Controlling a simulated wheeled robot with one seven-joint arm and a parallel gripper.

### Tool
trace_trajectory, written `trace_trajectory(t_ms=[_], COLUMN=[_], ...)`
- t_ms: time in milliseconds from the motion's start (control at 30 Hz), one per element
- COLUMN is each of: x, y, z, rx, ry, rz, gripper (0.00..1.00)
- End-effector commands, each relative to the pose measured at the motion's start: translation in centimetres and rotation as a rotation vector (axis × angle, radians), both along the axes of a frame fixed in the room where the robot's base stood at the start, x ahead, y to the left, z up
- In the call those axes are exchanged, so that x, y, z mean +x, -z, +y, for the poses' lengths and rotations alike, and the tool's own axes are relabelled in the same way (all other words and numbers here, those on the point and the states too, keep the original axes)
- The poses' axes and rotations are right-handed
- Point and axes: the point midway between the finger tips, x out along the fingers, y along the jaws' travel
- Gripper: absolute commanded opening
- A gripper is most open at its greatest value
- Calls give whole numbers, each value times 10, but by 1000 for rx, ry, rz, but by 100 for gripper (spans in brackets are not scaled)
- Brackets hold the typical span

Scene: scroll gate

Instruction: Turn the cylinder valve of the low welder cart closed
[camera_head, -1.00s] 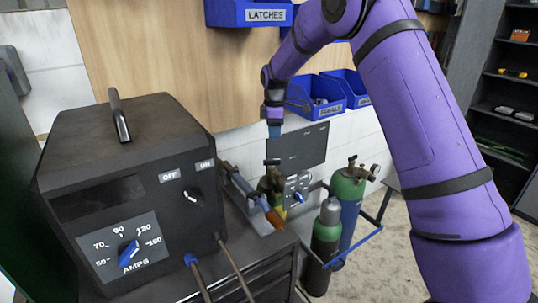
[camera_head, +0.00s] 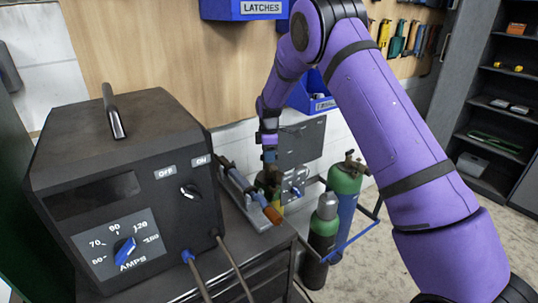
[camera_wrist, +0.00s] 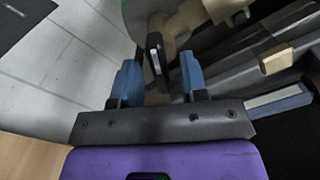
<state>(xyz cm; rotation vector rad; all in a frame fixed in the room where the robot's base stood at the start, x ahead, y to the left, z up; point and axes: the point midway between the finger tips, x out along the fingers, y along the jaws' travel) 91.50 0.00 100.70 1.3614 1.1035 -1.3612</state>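In the head view my gripper (camera_head: 269,154) points down, just above a brass-coloured valve (camera_head: 268,178) beside the welder cart (camera_head: 262,268). In the wrist view my gripper (camera_wrist: 160,78) has its two blue fingertips apart. A dark valve handle with a pale edge (camera_wrist: 155,50) lies in line with the gap, nearer the left finger. I cannot tell whether it touches. The tan valve body (camera_wrist: 186,27) is just beyond, with a bit of green cylinder (camera_wrist: 138,12) at the top. In the head view the cylinder under this valve is mostly hidden behind the cart.
The black welder (camera_head: 125,190) stands on the cart at left, with a torch-like tool (camera_head: 250,195) beside it. A green-and-blue cylinder (camera_head: 345,182) and a dark green capped cylinder (camera_head: 323,235) stand close to the right, by a blue rail (camera_head: 355,238). A dark panel (camera_head: 302,143) is behind.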

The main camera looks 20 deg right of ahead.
Motion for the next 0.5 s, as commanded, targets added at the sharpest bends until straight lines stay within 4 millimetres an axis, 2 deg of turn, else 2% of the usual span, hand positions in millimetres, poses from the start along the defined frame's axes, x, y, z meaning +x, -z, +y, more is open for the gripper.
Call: trace_trajectory(t_ms=[300, 467, 500], x=[0, 0, 0], y=[3, 3, 3], z=[0, 0, 0], rx=[0, 0, 0], ry=[0, 1, 1], rz=[0, 0, 0], gripper=[40, 3, 0])
